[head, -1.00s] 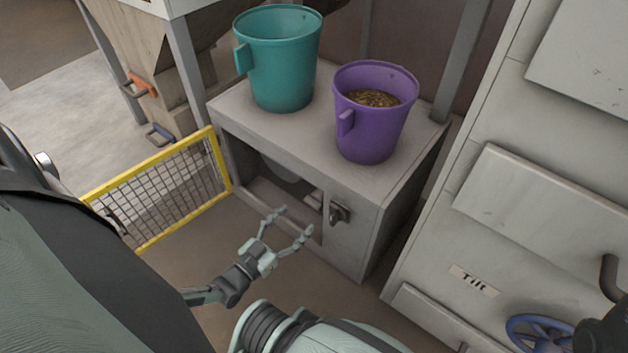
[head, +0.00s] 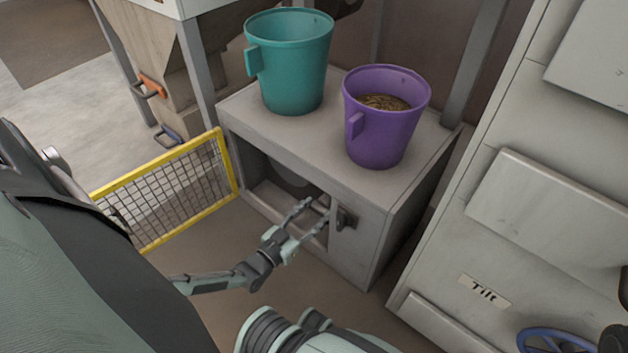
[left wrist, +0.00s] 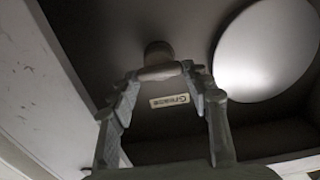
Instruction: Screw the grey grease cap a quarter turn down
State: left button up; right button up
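The grease cap (left wrist: 158,73) is a small greyish cylinder on the dark ceiling of a recess in the left wrist view. A label reading "Grease" (left wrist: 170,101) sits beside it. My left gripper (left wrist: 160,70) has its fingertips spread on either side of the cap; I cannot tell whether they touch it. In the head view my left gripper (head: 318,203) reaches into the open front of the grey cabinet (head: 355,245), which hides the cap there. My right gripper is not in view.
A teal bucket (head: 292,65) and a purple bucket (head: 385,125) holding brown pellets stand on the cabinet. A yellow-framed mesh door (head: 165,190) stands open at left. A black latch (head: 345,218) is right of the opening. A pale disc (left wrist: 265,50) lies near the cap.

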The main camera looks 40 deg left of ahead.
pick_arm(q)
jog(key=c, duration=0.3)
jog(key=m+p, duration=0.1)
jog(key=m, duration=0.2)
jog(key=shift+d+m, duration=0.1)
jog(key=shift+m, duration=0.3)
jog(key=m+p, duration=0.1)
jog(key=m, duration=0.3)
jog(key=shift+d+m, duration=0.1)
jog(key=shift+m, duration=0.2)
jog(key=m, duration=0.4)
jog(key=shift+f, duration=0.1)
jog(key=m, duration=0.5)
jog(key=shift+d+f, duration=0.1)
jog(key=shift+m, duration=0.4)
